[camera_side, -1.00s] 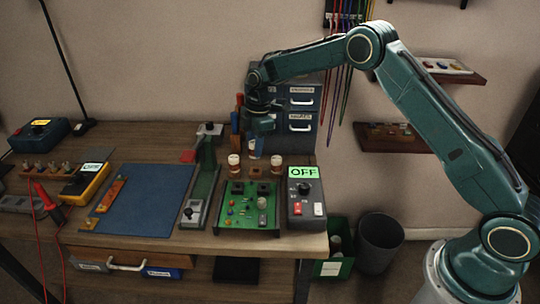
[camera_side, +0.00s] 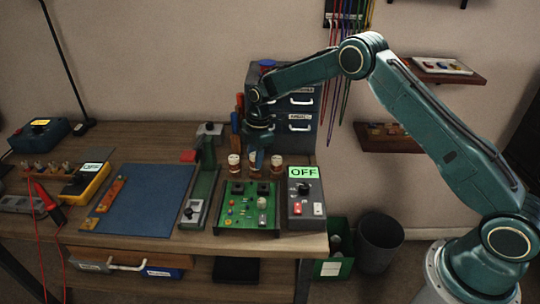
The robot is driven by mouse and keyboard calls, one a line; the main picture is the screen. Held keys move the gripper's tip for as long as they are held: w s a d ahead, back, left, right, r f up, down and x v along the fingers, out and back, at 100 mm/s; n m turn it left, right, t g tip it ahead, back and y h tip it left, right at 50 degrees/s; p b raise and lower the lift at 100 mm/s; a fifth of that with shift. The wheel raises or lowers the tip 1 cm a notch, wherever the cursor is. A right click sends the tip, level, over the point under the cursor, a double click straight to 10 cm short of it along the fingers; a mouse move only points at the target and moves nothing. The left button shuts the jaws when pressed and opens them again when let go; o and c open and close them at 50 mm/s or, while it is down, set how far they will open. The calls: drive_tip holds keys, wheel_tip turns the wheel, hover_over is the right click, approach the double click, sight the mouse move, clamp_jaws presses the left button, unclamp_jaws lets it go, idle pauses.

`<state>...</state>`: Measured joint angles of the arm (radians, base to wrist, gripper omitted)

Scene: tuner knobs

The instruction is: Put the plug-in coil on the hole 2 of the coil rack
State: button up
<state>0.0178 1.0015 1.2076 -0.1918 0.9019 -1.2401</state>
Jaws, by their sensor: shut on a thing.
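My gripper (camera_side: 256,154) is pointed down and shut on the plug-in coil (camera_side: 257,168), a small brown piece mostly hidden by the fingers. The coil rack (camera_side: 254,177) is a low brown strip behind the green circuit board. Two white-topped coils stand in it, one on the left (camera_side: 234,165) and one on the right (camera_side: 277,164). My gripper holds its coil between these two, over the rack's middle. I cannot tell whether the coil's lower end is in the hole or just above it.
The green circuit board (camera_side: 248,218) and the grey box reading OFF (camera_side: 305,195) stand in front. The grey drawer cabinet (camera_side: 300,105) is close behind on the right. The green stand (camera_side: 203,183) is on the left.

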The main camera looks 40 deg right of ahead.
drive_tip(key=shift+f, duration=0.5)
drive_tip(key=o, duration=1)
drive_tip(key=shift+r, duration=0.1)
drive_tip(key=r, duration=1)
drive_tip(key=shift+d+r, duration=0.2)
drive_tip(key=shift+r, duration=0.3)
